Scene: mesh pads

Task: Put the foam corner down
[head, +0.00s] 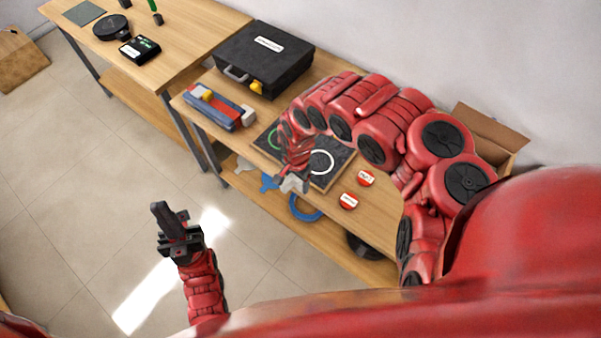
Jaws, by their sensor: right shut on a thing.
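A black case (262,60), a blue-and-red tool or block (219,108) and two red labelled discs (366,178) (348,201) are on the table. An open cardboard box (490,132) stands behind my right arm. Blue and grey items (306,208) show by the lower shelf.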

